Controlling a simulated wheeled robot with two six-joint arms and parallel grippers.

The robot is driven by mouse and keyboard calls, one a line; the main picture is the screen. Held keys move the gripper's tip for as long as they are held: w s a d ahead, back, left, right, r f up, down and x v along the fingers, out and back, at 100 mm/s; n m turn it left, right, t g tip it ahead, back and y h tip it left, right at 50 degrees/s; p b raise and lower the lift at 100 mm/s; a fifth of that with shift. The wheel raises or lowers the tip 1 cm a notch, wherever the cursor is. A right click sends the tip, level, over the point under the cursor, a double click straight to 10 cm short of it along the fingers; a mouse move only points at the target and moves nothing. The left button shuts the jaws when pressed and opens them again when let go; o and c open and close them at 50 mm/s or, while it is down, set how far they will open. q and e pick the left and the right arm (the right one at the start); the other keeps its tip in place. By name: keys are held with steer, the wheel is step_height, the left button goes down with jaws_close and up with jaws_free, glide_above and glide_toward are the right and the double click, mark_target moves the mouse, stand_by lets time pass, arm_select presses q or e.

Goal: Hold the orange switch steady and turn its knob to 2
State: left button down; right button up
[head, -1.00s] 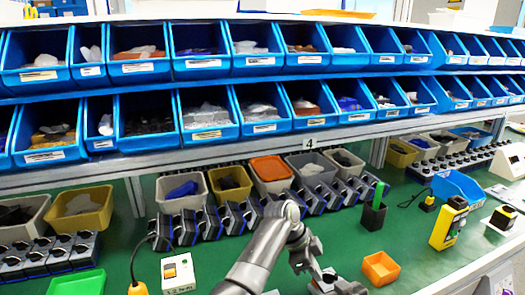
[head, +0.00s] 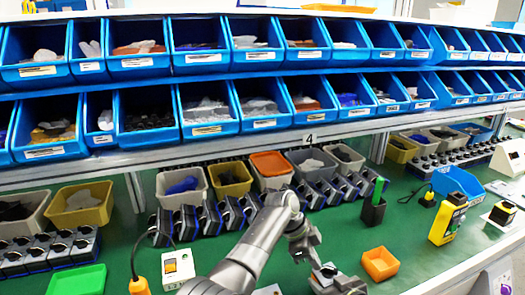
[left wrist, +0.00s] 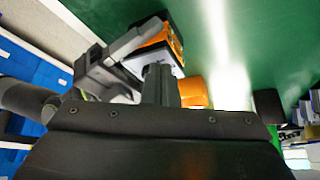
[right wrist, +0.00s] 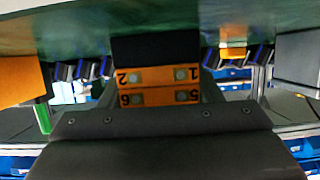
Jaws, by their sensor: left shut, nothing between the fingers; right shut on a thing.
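The orange switch (right wrist: 158,86) shows in the right wrist view between the fingers of my right gripper (right wrist: 156,50), with printed numbers including 2, 1, 5 and 6 on its orange side. In the left wrist view, the switch (left wrist: 164,38) is orange with a grey face and sits in the other gripper. My left gripper (left wrist: 160,75) is shut and empty, its fingertips close to that face; I cannot tell if they touch. In the head view, the switch (head: 325,271) is small at the bottom, below my left arm. The knob and its setting are not readable.
A white switch box (head: 178,268) and a green tray (head: 77,280) lie left. Blue bins (head: 208,112) line the back.

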arm_select(q)
steer(key=shift+w+d, duration=0.15)
steer(key=shift+w, duration=0.1)
stand_by(0.3)
steer(key=shift+w, duration=0.1)
step_height(320, 180, up, 6)
steer(key=shift+a, duration=0.35)
stand_by(0.6)
steer(key=shift+s+a+f, duration=0.15)
steer(key=shift+s+f, duration=0.3)
steer(key=shift+f, duration=0.55)
steer(key=shift+s+a+f, duration=0.1)
steer(key=shift+s+f, duration=0.4)
steer(key=shift+f, duration=0.55)
steer(key=shift+s+a+f, duration=0.15)
steer(key=shift+s+f, duration=0.3)
steer(key=shift+f, duration=0.55)
